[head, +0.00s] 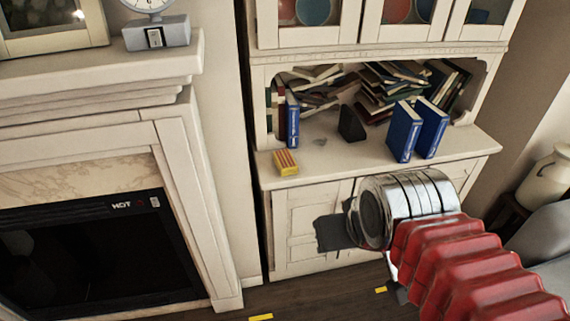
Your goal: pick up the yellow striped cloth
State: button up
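A small yellow block-like item with reddish stripes (286,162), the only thing here that fits the yellow striped cloth, lies at the left front of the white cabinet's counter (330,160). It looks folded or boxy and nothing touches it. My gripper (348,240) is below and to the right of it in the picture, in front of the cabinet doors and apart from the item. Dark gripper parts show left of and below my silver wrist, which hides the rest. I cannot tell how far the fingers are apart, and I see nothing held.
Two upright blue books (404,131) stand right of the yellow item, with a dark block (351,124) between. Another blue book (292,121) stands close behind it. Heaped books (390,85) fill the niche. A fireplace (90,245) is at left, and a white jug (548,180) at right.

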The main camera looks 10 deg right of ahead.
aim_at(284, 159)
jog(key=z, duration=0.05)
jog(key=i, duration=1.15)
jog(key=u, duration=1.3)
